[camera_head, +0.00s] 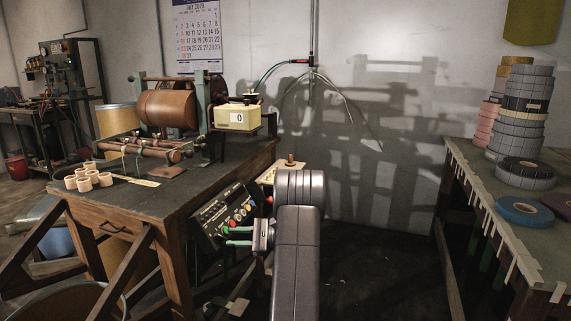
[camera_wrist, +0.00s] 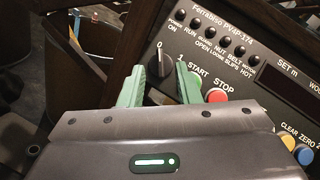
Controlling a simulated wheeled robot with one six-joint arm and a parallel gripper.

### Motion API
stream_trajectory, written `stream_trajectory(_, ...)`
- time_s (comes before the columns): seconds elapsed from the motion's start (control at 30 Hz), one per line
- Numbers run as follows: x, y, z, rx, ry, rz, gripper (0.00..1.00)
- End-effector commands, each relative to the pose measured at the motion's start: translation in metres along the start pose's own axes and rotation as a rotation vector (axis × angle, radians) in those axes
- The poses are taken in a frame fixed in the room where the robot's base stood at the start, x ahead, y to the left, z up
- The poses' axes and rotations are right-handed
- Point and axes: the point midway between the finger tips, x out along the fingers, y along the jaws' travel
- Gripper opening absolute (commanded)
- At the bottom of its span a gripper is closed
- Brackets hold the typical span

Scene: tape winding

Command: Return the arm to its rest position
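My gripper (camera_wrist: 160,70) has two green fingers, parted, one on each side of a black rotary knob (camera_wrist: 160,62). They look open, and I see no clear contact with the knob. The knob's pale mark points up toward the 0 label. The knob sits on a dark control panel (camera_wrist: 235,50) with START and STOP buttons. In the head view my gripper (camera_head: 238,237) faces left, close to the panel (camera_head: 216,216). My arm (camera_head: 297,250) reaches forward from the bottom centre.
A wooden workbench (camera_head: 150,203) with a winding machine (camera_head: 167,108) and a counter box (camera_head: 238,117) stands left. A right-hand table (camera_head: 490,215) holds stacked tape rolls (camera_head: 520,110) and a blue roll (camera_head: 524,210).

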Motion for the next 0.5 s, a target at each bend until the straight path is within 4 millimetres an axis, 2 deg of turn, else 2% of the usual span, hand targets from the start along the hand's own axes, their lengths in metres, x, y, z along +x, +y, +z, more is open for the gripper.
stream_trajectory(0.13,0.030,0.001,0.000,0.003,-0.001,-0.001,0.30)
stream_trajectory(0.2,0.025,0.001,0.003,0.099,0.001,-0.069,0.30)
stream_trajectory(0.5,0.027,0.004,0.007,0.436,0.001,-0.305,0.30)
